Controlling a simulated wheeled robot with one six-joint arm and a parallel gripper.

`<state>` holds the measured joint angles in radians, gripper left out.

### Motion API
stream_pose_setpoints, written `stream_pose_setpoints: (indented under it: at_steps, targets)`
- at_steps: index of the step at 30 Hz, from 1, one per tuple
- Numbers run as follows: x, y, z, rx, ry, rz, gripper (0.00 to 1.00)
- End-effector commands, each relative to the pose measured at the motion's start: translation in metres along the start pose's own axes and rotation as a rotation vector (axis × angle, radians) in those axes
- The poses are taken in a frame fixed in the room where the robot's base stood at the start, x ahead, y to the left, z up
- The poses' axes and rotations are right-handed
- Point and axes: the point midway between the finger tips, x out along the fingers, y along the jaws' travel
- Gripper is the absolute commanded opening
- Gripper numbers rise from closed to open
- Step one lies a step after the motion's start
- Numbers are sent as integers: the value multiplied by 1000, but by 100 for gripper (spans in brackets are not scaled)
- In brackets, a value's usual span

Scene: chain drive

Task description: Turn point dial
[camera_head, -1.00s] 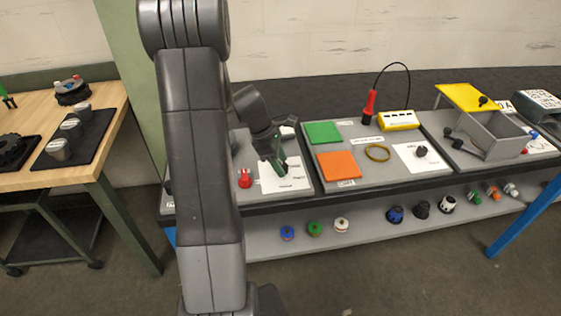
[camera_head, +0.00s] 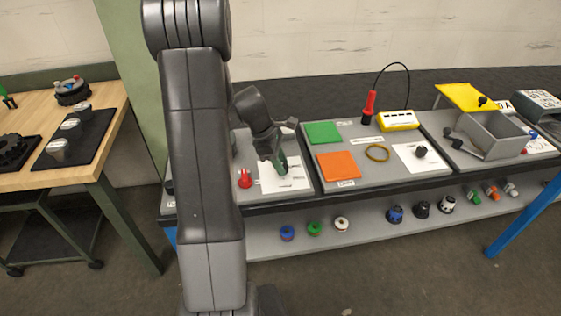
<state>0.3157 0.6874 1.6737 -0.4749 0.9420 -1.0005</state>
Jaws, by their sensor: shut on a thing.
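My gripper (camera_head: 281,168) points down over a white sheet (camera_head: 297,182) on the left grey bench panel. Its green fingers are shut on the point dial, which they hide almost entirely. I cannot read the dial's pointer or its marks. My own arm stands in front, left of centre, and covers part of the bench.
A red part (camera_head: 245,178) stands just left of the sheet. To the right are a green pad (camera_head: 323,132), an orange pad (camera_head: 338,165), a yellow ring (camera_head: 377,153) and a black knob (camera_head: 421,152) on another white sheet. Coloured spools sit on the lower shelf.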

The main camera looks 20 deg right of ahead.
Motion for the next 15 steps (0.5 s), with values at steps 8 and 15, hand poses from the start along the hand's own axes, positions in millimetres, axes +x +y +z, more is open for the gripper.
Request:
stream_pose_setpoints:
  at_steps: [8, 15]
  targets:
    - [-1, 2, 1, 190, -1, -80, 9]
    - [-1, 4, 1, 401, -1, -166, 9]
